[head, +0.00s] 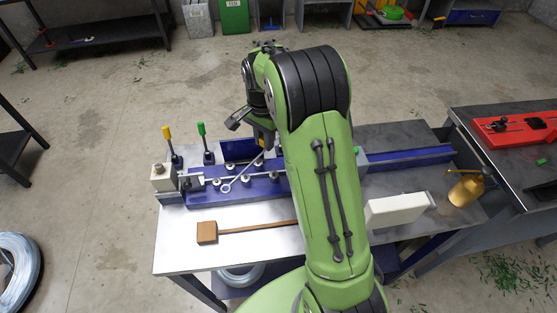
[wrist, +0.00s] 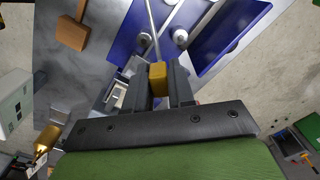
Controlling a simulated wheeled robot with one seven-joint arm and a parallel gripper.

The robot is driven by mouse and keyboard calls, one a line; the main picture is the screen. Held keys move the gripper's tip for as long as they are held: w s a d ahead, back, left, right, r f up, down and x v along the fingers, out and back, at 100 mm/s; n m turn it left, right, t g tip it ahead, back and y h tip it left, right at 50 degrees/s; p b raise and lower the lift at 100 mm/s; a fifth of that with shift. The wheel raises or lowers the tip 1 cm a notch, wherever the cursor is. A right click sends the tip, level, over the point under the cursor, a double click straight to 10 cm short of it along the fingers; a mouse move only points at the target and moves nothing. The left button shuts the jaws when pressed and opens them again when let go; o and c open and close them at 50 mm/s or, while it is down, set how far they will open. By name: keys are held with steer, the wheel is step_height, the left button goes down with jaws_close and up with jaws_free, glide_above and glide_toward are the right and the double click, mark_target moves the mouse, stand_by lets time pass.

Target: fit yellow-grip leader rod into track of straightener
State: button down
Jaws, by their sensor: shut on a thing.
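The straightener is a long blue unit (head: 262,190) on the bench, with several grey rollers (head: 216,181) along it; a roller also shows in the wrist view (wrist: 180,37). The leader rod (head: 242,173) is a thin grey bar with a ring end, slanting over the straightener's rollers in the head view. Its yellow grip (wrist: 157,72) is between the fingers of my gripper (wrist: 157,85), which is shut on it. The rod runs away from the fingers toward the rollers. My arm hides part of the straightener. I cannot tell whether the rod touches the track.
A yellow-knobbed lever (head: 167,133) and a green-knobbed lever (head: 202,129) stand up behind the straightener. A wooden mallet (head: 207,232) lies in front. A white box (head: 398,208) and a brass oil can (head: 467,190) stand at the right. A red tool (head: 500,132) is on the other bench.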

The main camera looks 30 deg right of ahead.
steer(key=f, duration=1)
steer(key=shift+a+f+b, duration=0.1)
steer(key=shift+a+b, duration=0.2)
steer(key=shift+b, duration=0.1)
steer(key=c, duration=1)
jaws_free()
steer(key=shift+f, duration=0.1)
steer(key=shift+o, duration=0.2)
steer(key=shift+s, duration=0.1)
steer(key=shift+s, duration=0.1)
step_height(320, 180, up, 12)
steer(key=shift+r+p, duration=0.2)
steer(key=shift+p, duration=0.35)
steer(key=s+a+r+n+t, duration=0.2)
steer(key=s+r+n, duration=0.2)
steer(key=s+r, duration=0.4)
steer(key=s+a+r+n+t, duration=0.25)
steer(key=s+r+n, duration=0.25)
steer(key=s, duration=0.5)
steer(key=s+a+f+n+t, duration=0.1)
steer(key=s+n, duration=0.2)
steer(key=s, duration=0.5)
steer(key=shift+a+n, duration=0.15)
steer(key=shift+n, duration=0.25)
